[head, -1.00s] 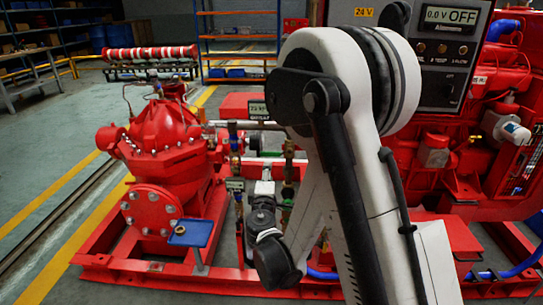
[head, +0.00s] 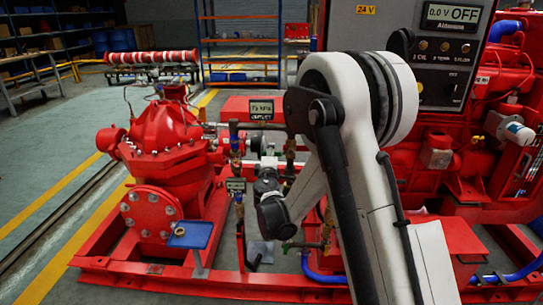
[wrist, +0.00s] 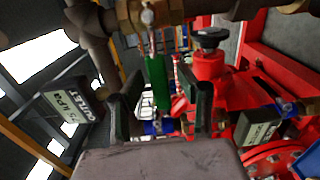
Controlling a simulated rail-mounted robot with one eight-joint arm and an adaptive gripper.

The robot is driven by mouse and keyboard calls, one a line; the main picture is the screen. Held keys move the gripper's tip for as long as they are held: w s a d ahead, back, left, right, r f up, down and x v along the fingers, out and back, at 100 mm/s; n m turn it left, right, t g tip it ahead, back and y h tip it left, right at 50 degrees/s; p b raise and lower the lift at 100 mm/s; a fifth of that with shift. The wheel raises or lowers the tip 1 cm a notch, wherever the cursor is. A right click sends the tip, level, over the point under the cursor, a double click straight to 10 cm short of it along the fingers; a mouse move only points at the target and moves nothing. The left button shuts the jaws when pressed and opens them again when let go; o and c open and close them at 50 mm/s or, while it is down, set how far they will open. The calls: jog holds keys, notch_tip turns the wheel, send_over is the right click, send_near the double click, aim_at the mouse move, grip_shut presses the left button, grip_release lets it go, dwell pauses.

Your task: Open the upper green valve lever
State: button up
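The upper green valve lever (wrist: 159,82) shows in the wrist view as a flat green bar, reaching down in the picture from a brass valve body (wrist: 148,14). My gripper (wrist: 166,92) is open. Its two dark fingers stand on either side of the lever, with a visible gap on each side; I cannot tell whether either touches it. In the head view my wrist (head: 270,195) is in front of the pipework, and the fingers and upper lever cannot be made out there. A lower green handle (head: 302,245) shows below, right of my wrist.
A kPa outlet display (wrist: 72,110) is close left of the fingers in the wrist view. Another display (wrist: 258,128) and small blue-handled fittings (wrist: 158,127) lie to the right and below. The red pump (head: 160,140) and control panel (head: 445,55) flank the pipework.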

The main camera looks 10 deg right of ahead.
grip_shut()
dwell(0.3)
